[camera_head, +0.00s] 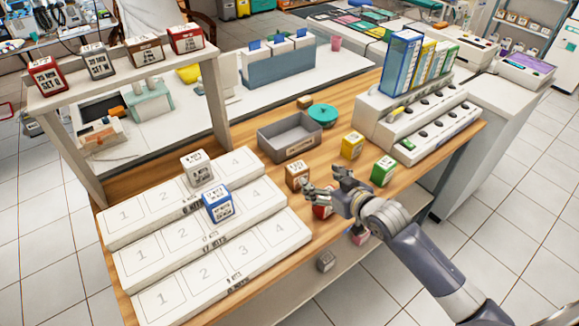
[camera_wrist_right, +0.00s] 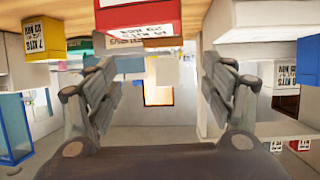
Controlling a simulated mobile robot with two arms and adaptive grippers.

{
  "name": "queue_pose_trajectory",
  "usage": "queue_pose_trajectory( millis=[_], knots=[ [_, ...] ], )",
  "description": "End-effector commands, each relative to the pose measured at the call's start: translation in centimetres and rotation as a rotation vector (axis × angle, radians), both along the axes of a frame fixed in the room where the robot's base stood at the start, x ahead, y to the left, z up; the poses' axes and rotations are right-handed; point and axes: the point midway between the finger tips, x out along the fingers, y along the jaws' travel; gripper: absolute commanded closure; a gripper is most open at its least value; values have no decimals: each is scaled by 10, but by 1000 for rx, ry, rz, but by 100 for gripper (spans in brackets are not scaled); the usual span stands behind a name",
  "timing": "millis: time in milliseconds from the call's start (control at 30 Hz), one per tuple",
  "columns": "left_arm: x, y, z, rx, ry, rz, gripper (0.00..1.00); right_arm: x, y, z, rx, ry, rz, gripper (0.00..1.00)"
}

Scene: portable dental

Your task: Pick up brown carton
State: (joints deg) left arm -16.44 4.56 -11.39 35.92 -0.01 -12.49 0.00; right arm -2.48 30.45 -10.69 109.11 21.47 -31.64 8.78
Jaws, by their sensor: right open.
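The brown carton (camera_head: 297,176) stands upright on the wooden table, right of the white stepped rack, with a white label on it. My right gripper (camera_head: 322,182) is open and empty, just to the right of the brown carton. Its left finger looks close to the carton; I cannot tell if they touch. My left gripper is not in view.
A red carton (camera_head: 322,211) is partly hidden by my right gripper; it shows large in the wrist view (camera_wrist_right: 138,16). A yellow carton (camera_head: 352,145), a green carton (camera_head: 383,171) and a grey tray (camera_head: 268,141) stand nearby. A blue carton (camera_head: 218,204) sits on the stepped rack (camera_head: 285,232).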

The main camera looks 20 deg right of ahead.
Motion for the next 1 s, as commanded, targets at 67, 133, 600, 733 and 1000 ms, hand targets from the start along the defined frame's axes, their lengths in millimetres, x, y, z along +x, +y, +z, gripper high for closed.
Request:
queue_pose_trajectory(
  millis=[67,133,600,733,1000],
  knots=[
    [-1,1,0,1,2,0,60,3,1,-1,1,0,0,25],
    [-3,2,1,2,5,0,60,10,2,-3,2,-1,-1,25],
    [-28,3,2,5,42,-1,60,50,14,-22,1,0,1,25],
    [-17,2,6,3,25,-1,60,56,16,-24,2,1,0,25],
    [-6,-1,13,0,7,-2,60,82,26,-39,1,1,0,25]
  ],
)
